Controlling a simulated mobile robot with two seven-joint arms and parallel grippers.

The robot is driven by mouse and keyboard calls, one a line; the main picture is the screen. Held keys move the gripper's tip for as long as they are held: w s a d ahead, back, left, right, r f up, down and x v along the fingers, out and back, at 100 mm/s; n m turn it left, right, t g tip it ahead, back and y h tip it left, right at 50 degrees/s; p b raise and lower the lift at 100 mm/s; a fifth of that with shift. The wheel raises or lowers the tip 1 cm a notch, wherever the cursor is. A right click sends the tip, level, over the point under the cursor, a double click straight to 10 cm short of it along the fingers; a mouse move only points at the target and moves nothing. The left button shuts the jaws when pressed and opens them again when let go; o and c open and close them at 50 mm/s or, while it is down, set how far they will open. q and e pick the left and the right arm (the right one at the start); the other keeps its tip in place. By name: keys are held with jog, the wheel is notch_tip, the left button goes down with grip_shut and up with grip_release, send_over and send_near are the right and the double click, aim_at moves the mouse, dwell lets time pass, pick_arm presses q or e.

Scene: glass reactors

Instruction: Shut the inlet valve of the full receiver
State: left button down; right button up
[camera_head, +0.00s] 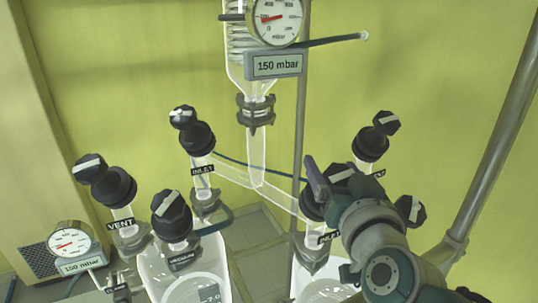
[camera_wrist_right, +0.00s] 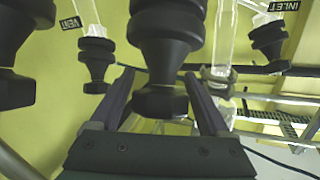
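Two glass receivers stand below a central glass column. The left receiver (camera_head: 180,277) has black-capped valves, including its inlet valve (camera_head: 197,137) and vent valve (camera_head: 120,186). The right receiver (camera_head: 318,291) has an inlet valve (camera_head: 313,207), partly covered by my right gripper (camera_head: 326,180). In the wrist view, my right gripper (camera_wrist_right: 158,88) is open, its fingers on either side of a black valve knob (camera_wrist_right: 160,101). A narrow gap seems to show on each side; contact is unclear. The liquid levels are hard to make out. My left gripper is not in view.
A back valve (camera_head: 371,143) and a right-hand knob (camera_head: 410,210) stand close around my right gripper. A gauge with a 150 mbar plate (camera_head: 275,65) hangs above; another gauge (camera_head: 71,241) is at lower left. A metal pole (camera_head: 300,110) rises behind.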

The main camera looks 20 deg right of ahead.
jog(key=shift+o, duration=0.8)
jog(key=shift+s+a+r+p, duration=0.1)
jog(key=shift+s+p, duration=0.2)
jog(key=p+v, duration=0.4)
jog(key=v, duration=0.5)
jog(key=shift+s, duration=0.2)
